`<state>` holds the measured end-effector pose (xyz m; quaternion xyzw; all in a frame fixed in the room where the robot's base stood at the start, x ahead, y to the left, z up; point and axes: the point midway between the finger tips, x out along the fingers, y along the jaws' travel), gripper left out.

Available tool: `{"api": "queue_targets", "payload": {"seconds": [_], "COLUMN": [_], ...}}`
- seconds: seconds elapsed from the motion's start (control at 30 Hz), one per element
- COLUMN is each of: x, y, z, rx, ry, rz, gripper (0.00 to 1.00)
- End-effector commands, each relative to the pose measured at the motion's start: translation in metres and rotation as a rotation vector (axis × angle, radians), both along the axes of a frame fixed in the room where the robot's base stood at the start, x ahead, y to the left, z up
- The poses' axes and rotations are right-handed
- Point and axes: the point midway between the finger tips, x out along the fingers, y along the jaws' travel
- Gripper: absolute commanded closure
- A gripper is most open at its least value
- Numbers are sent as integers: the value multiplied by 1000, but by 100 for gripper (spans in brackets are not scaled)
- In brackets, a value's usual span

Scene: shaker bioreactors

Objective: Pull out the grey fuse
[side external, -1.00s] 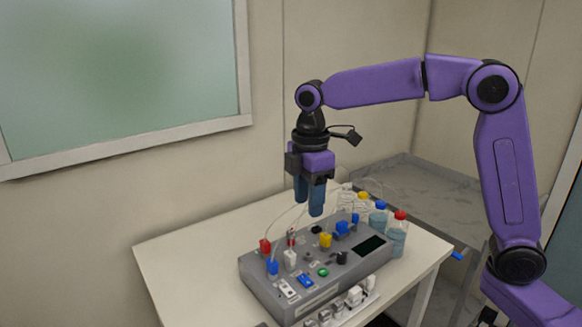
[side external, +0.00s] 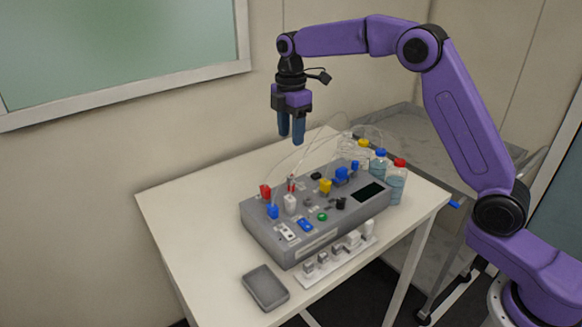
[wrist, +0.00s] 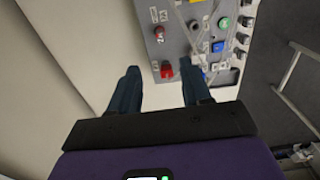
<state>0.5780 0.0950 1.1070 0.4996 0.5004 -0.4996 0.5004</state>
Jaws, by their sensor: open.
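Several small white-and-grey blocks stand in a row on a white strip (side external: 336,262) along the front of the grey control box (side external: 277,236). One greyish block (side external: 308,268) is at the strip's left end; I cannot tell for certain which piece is the grey fuse. My gripper (side external: 291,139) hangs above and behind the box, fingers down, open and empty, clear of everything. In the wrist view, my two fingers (wrist: 160,72) stand apart, with a red plug (wrist: 167,70) of the box showing between and beyond them. The row of blocks shows at that view's right (wrist: 241,38).
The box carries red, blue, white and yellow plugs, a green button (side external: 322,217) and thin tubes rising from it. Capped bottles (side external: 396,186) stand at its right. A grey tray (side external: 265,287) lies at the table's front. The table's left side (side external: 185,215) is clear.

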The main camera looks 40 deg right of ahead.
Motion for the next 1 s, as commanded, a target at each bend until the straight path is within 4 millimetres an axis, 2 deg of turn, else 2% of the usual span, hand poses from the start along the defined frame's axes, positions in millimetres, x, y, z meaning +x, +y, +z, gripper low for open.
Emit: {"api": "queue_targets", "payload": {"seconds": [0.2,0.6,0.8,1.0], "x": [-1,-1,0,0], "y": [0,0,0,0], "z": [-39,-104,-123,-128], "rx": [-1,0,0,1], "ry": [4,1,0,-3], "rz": [-1,-2,-2,-1], "gripper": [52,52,52,52]}}
